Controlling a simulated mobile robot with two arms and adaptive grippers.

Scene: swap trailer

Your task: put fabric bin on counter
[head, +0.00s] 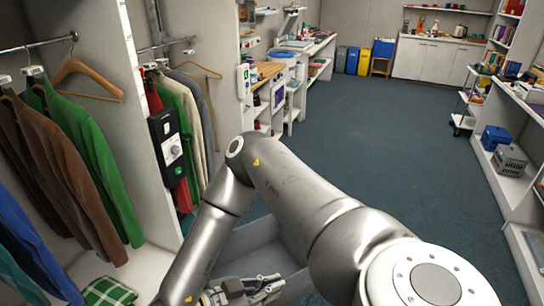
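A grey open box that looks like the fabric bin (262,234) is at the bottom centre, beyond my bent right arm and partly hidden by it. My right gripper (272,287) is at the bottom edge, in front of the bin in the picture. Its fingers point right. I cannot tell whether it touches the bin or how far its fingers are apart. My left gripper is not in view. A white counter (425,62) with cupboard doors stands against the far wall. A workbench with a wooden top (268,72) stands at the back left.
Open wardrobe bays with hanging jackets (62,160) line the left side. A green checked cloth (108,292) lies at the bottom left. White shelves with a grey pet carrier (510,159) and a blue one (494,137) line the right. The blue-grey floor (385,130) between is clear.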

